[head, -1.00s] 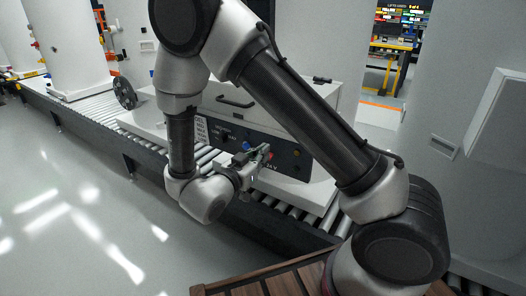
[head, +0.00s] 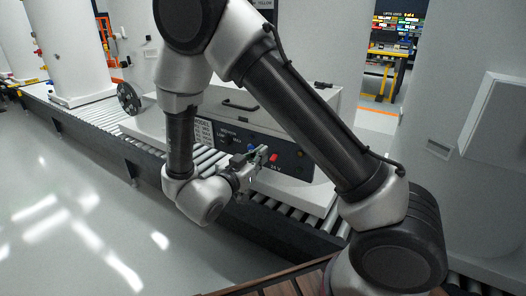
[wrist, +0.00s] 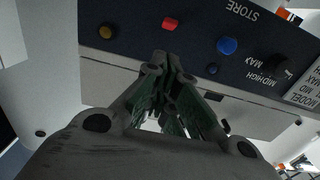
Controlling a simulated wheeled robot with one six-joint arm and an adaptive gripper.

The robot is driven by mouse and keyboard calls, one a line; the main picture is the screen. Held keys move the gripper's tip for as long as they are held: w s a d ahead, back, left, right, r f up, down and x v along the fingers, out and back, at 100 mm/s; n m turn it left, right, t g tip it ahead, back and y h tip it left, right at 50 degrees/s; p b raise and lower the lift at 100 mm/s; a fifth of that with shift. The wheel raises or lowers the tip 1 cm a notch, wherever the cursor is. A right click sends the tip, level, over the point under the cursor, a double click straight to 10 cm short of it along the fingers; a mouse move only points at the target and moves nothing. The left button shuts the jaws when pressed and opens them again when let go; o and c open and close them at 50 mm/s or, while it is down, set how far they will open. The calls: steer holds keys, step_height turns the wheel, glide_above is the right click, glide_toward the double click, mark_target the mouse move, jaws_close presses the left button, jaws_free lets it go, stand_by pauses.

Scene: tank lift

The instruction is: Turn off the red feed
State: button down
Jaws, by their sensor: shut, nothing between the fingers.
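A dark control panel (head: 230,138) on the front of a pale machine carries a small red control (head: 273,157) beside a "24 V" label. In the wrist view, which is upside down, the red control (wrist: 170,24) sits between an orange knob (wrist: 105,32) and a blue knob (wrist: 228,46). My gripper (head: 264,152) is shut and empty in front of the panel, close to the red control. In the wrist view its fingertips (wrist: 160,56) point just below the red control in the picture; I cannot tell whether they touch the panel.
A black dial (wrist: 278,65) marked "MAX" and "MIDHIGH" is on the same panel. The machine stands on a roller conveyor (head: 110,113). A black handwheel (head: 128,97) is to its left. A white wall box (head: 492,125) is at right. The floor (head: 70,215) at left is clear.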

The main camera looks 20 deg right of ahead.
steer(key=s+a+f, duration=0.3)
steer(key=a+f, duration=0.1)
steer(key=shift+s, duration=0.15)
steer(key=shift+f, duration=0.1)
